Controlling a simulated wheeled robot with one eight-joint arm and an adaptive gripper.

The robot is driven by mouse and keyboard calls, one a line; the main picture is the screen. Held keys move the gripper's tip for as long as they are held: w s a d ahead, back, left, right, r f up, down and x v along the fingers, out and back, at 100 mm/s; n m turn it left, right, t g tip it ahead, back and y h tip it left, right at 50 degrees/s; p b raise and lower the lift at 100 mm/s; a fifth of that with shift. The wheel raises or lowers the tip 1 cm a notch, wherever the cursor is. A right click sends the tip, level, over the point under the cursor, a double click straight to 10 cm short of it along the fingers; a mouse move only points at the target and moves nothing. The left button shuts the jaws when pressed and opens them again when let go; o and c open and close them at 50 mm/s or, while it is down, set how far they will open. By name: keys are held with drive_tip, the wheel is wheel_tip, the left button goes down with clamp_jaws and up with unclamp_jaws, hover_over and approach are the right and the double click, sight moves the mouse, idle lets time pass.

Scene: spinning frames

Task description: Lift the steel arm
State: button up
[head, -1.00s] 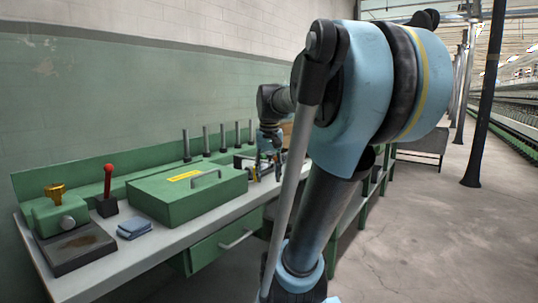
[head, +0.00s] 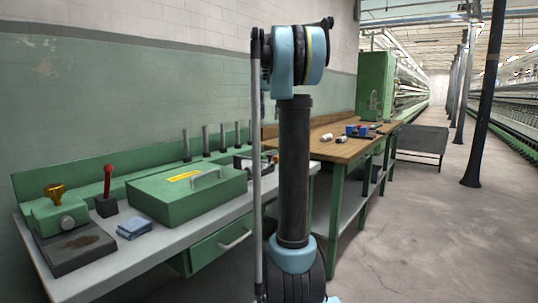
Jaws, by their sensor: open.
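I cannot tell for sure which thing is the steel arm. A dark and pale device with a little red (head: 247,163) lies at the right end of the grey bench and is partly hidden by my own arm. My arm now stands upright in the middle of the head view, in front of the bench's right end. My gripper does not show clearly; it seems hidden behind my arm.
A wooden workbench (head: 345,150) with small parts stands behind. A black post (head: 486,100) and open floor lie right.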

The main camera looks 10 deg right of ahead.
drive_tip(key=f, duration=1.7)
drive_tip(key=shift+w+d+f, duration=0.1)
drive_tip(key=shift+w, duration=0.15)
clamp_jaws()
